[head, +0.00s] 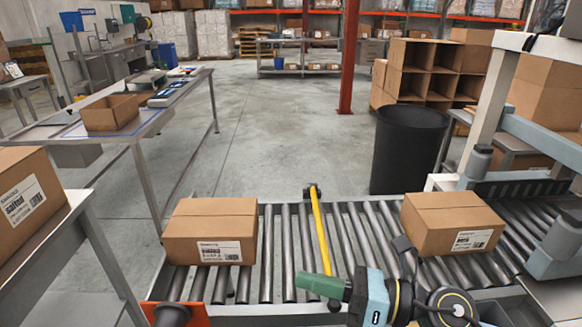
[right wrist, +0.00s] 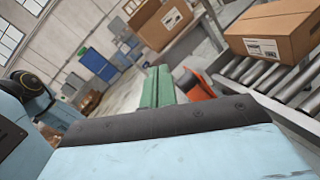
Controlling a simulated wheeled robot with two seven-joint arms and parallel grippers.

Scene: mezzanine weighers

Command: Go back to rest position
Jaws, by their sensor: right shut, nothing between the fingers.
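My right gripper (head: 308,281) is low in front of the roller conveyor in the head view, with its green fingers pointing left. The fingers are closed together with nothing between them; they also show in the right wrist view (right wrist: 158,86). The gripper is apart from the cardboard box (head: 205,225) on the left of the conveyor and from the second cardboard box (head: 450,215) on its right. My left gripper is not in view.
The roller conveyor (head: 352,222) has a yellow bar (head: 320,232) across it. An orange plate (head: 196,317) stands at its near left end. Another box (head: 15,190) is on a left table. A black bin (head: 408,150) stands behind the conveyor. The floor beyond is clear.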

